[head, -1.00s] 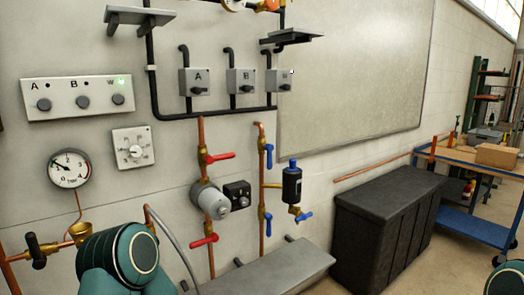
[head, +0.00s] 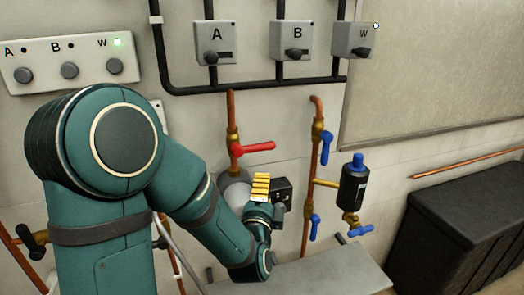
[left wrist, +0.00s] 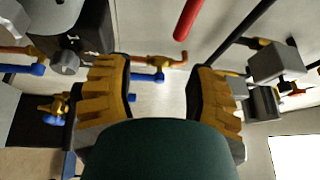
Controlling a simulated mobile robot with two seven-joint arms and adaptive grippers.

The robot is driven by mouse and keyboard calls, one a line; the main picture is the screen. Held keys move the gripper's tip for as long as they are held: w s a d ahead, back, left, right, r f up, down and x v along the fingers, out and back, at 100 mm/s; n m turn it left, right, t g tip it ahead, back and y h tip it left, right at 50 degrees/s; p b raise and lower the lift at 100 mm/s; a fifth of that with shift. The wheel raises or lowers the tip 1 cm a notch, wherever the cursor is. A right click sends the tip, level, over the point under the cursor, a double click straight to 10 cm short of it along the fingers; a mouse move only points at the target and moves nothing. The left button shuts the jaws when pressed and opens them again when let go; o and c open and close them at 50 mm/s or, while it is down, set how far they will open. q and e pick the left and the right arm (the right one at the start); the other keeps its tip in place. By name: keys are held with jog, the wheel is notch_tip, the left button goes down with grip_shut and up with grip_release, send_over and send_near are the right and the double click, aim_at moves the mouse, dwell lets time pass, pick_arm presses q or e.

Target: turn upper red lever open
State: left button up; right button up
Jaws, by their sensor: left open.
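The upper red lever (head: 254,148) sits on a vertical copper pipe (head: 232,115) and points sideways to the right, across the pipe. My left gripper (head: 261,187) is just below the lever, with its yellow fingers pointing up and a gap to the lever. In the left wrist view the gripper (left wrist: 158,88) is open and empty, its two yellow fingers well apart. A red lever handle (left wrist: 187,18) shows there beyond the fingertips, at the top. The lower red lever is hidden behind my left arm. My right gripper is not in view.
The round grey pump (head: 234,190) and a black box (head: 283,190) are close behind my left gripper. Blue levers (head: 326,148) sit on the copper pipe to the right, beside a black bottle-shaped unit (head: 354,185). A grey ledge (head: 320,275) runs below.

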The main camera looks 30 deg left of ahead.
aim_at(261, 150)
pick_arm(q)
jog(key=shift+m+y, duration=0.3)
jog(key=shift+y, duration=0.3)
jog(key=r+x, duration=0.1)
jog(key=x, duration=0.3)
jog(key=r+x, duration=0.1)
jog(key=x, duration=0.4)
jog(key=s+a+r+x, duration=0.1)
jog(key=x, duration=0.3)
jog(key=shift+w+a+p, duration=0.2)
jog(key=shift+w+p, duration=0.15)
grip_shut()
